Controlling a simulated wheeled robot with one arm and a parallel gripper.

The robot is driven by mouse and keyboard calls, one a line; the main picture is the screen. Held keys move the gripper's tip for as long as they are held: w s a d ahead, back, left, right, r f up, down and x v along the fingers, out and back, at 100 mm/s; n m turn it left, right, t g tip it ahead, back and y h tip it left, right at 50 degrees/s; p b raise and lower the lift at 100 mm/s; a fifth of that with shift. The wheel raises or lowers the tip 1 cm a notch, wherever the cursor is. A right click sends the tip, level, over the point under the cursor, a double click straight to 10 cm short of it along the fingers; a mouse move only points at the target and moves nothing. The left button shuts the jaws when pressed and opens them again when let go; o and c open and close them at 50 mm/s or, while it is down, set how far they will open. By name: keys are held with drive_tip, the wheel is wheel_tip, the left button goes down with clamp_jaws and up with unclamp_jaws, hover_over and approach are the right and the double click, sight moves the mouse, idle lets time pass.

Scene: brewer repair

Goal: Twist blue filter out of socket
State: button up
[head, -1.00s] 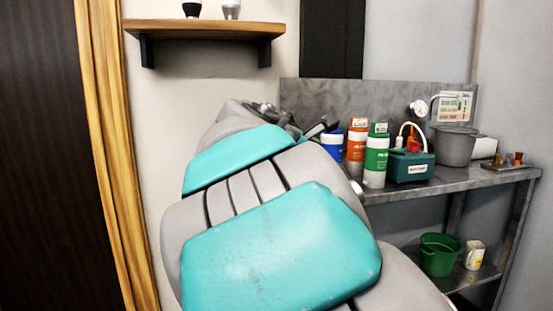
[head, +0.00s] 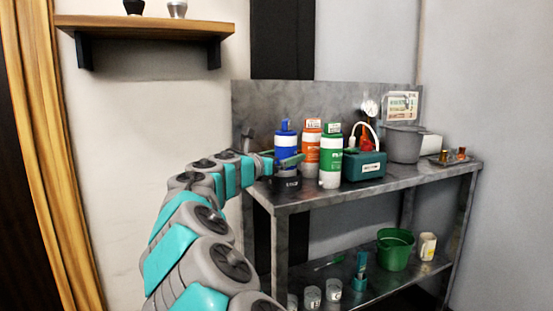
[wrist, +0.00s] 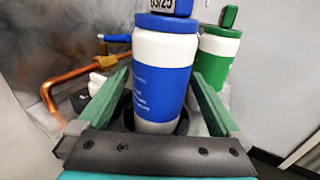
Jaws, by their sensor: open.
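The blue filter (head: 286,143), blue and white with a tag on top, stands upright at the left end of the metal bench. In the wrist view the blue filter (wrist: 160,88) rises between my fingers from a dark round socket (wrist: 183,122). My gripper (head: 284,161) is at the filter's middle height, coming from the left. In the wrist view my gripper (wrist: 160,82) is open, with one green finger on each side of the filter. A gap shows at the left finger; contact at the right finger is unclear. The socket's inside is hidden.
An orange filter (head: 312,155) and a green filter (head: 331,158) stand close on the right. A teal box (head: 364,167) and a grey pot (head: 403,146) are further right. A copper pipe (wrist: 75,78) runs behind. A green bucket (head: 396,252) is on the lower shelf.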

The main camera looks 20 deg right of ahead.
sight(291, 154)
drive_tip(key=shift+x, duration=1.65)
clamp_jaws()
drive_tip(key=shift+c, duration=2.2)
unclamp_jaws()
drive_tip(key=c, duration=0.8)
drive_tip(key=shift+c, duration=0.2)
drive_tip(key=shift+r+p, duration=0.1)
drive_tip(key=shift+p, duration=0.45)
